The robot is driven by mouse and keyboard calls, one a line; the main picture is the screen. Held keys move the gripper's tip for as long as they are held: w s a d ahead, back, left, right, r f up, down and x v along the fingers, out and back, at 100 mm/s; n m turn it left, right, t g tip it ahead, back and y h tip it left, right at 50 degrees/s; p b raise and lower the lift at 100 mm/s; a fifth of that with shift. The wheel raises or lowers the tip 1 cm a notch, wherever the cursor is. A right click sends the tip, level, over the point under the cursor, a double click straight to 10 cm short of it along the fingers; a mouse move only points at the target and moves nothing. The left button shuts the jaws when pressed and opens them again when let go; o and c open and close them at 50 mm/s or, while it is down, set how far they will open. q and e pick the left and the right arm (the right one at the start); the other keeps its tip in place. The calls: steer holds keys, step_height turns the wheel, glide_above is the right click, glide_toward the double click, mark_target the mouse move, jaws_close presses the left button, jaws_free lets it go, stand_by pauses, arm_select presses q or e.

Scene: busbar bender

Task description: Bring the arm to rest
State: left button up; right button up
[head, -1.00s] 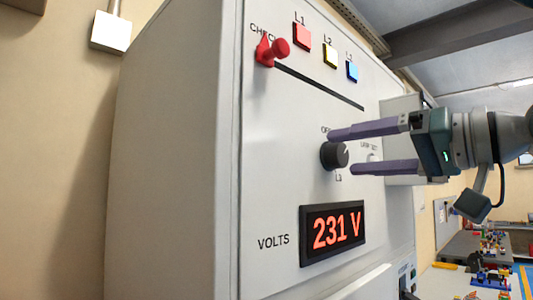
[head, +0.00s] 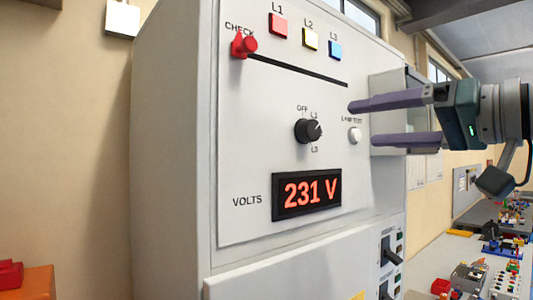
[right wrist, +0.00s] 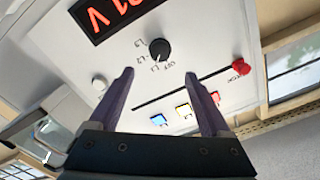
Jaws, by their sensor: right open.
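My right gripper (head: 362,122) is open and empty, its two purple fingers pointing left in front of the cabinet (head: 172,150) near the lamp test button. It also shows in the right wrist view (right wrist: 160,85), with its fingers apart and nothing between them. The black selector knob (head: 308,130) is left of the fingertips, clear of them; it also shows in the right wrist view (right wrist: 159,50). The display (head: 307,193) reads 231 V. My left gripper does not show.
A red check handle (head: 243,46) sits at the left end of a black slot. The round white lamp test button (head: 354,136) is by the fingers. Benches with small parts (head: 490,250) stand at the right.

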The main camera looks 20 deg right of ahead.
steer(key=s+a+f+n+g+h+p, duration=0.1)
steer(key=s+a+f+n+g, duration=0.2)
steer(key=f, duration=0.7)
steer(key=s+a+f+g+h+p, duration=0.1)
steer(key=s+a+f+g+p, duration=0.25)
steer(key=f, duration=0.65)
steer(key=s+a+f+g+h, duration=0.1)
steer(key=s+f+g, duration=0.1)
steer(key=s, duration=0.5)
steer(key=s+a+f+g+h, duration=0.1)
steer(key=s+f+g+h, duration=0.1)
steer(key=s+f, duration=0.2)
steer(key=s+a+f+n+g+h, duration=0.1)
steer(key=s+f, duration=0.3)
steer(key=s, duration=0.6)
steer(key=shift+g+h+p, duration=0.3)
steer(key=shift+g, duration=0.45)
stand_by(0.3)
